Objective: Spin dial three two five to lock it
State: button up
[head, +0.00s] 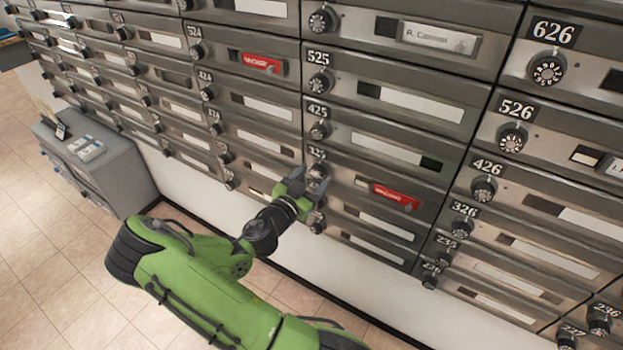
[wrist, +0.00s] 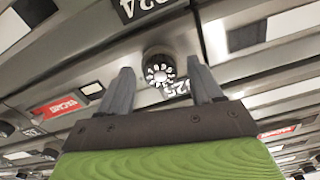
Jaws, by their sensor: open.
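The label plate 325 (head: 316,153) is on the mailbox column straight ahead, with its black dial (head: 318,170) just below, partly hidden by my gripper. My gripper (head: 308,181) is open at this dial. In the wrist view, a black dial with white markings (wrist: 159,72) sits between the tips of my two grey fingers (wrist: 160,67), one on each side. A plate beside it, partly covered by a finger, shows digits ending in 25. I cannot tell whether the fingers touch the dial.
Dials 425 (head: 319,130) and 525 (head: 319,82) sit above in the same column. A red tag (head: 394,196) marks the box to the right. Column 626 (head: 547,69) is further right. A grey cabinet (head: 110,165) stands at left on the tiled floor.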

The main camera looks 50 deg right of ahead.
jog(key=shift+a, duration=0.15)
jog(key=s+a+p, duration=0.1)
jog(key=a, duration=1.4)
jog(key=shift+s+a+p, duration=0.2)
jog(key=shift+s+p, duration=0.05)
jog(key=shift+p, duration=0.05)
